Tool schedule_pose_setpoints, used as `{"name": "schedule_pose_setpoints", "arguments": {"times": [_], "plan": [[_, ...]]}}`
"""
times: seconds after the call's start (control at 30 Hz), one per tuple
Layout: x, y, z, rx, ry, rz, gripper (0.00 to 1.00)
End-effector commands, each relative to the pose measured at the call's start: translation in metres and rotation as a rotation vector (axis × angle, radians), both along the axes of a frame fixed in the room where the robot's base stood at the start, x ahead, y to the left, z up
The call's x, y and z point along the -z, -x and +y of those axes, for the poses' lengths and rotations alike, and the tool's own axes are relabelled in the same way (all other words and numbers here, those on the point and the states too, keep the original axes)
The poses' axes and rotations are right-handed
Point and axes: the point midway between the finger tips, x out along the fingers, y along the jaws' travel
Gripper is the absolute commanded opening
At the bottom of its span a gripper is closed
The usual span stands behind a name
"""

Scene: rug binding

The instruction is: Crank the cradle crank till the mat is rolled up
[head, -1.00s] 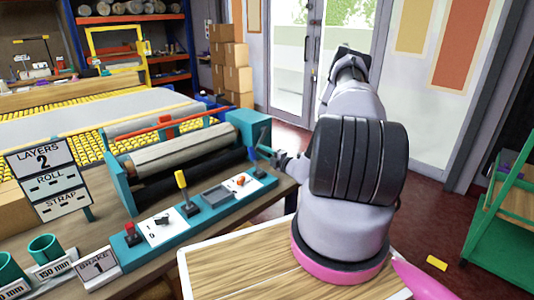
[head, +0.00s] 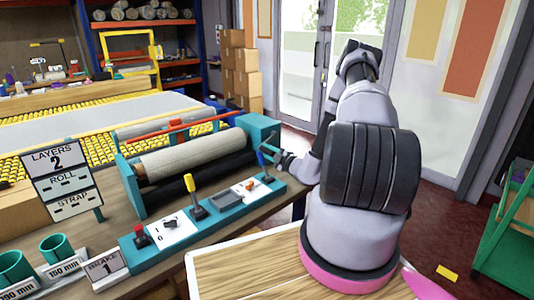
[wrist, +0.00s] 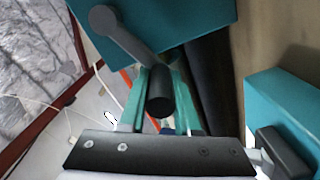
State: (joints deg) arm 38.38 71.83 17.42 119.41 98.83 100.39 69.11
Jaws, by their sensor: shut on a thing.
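The cradle crank is a grey arm (wrist: 128,42) with a black round handle (wrist: 160,98), on the teal end box of the cradle in the wrist view. My gripper (wrist: 161,108) is shut on the handle, with teal-edged fingers on both sides of it. In the head view my gripper (head: 284,161) is at the right end of the cradle, small and partly hidden by my arm. The mat (head: 195,155) shows as a pale beige roll lying along the cradle (head: 262,128). The sign (head: 58,160) reads LAYERS 2, with dashes beside ROLL and STRAP.
A teal control strip (head: 205,212) in front of the cradle carries a red button, a yellow-topped lever (head: 190,183) and a blue lever (head: 260,158). Teal cups (head: 57,249) stand at the left. A green cart (head: 505,235) is at the right.

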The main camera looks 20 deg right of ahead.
Motion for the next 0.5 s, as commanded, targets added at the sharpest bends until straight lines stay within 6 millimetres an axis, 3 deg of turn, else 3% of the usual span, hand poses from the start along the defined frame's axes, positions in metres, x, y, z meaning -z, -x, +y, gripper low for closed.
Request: {"name": "schedule_pose_setpoints", "arguments": {"times": [0.4, 0.43, 0.5], "plan": [[-0.0021, -0.0006, -0.0008, 0.000, 0.004, -0.004, 0.00], [-0.0021, -0.0007, -0.0010, 0.001, 0.004, -0.005, 0.43], [-0.0020, -0.0007, -0.0010, 0.001, 0.004, -0.005, 0.61]]}}
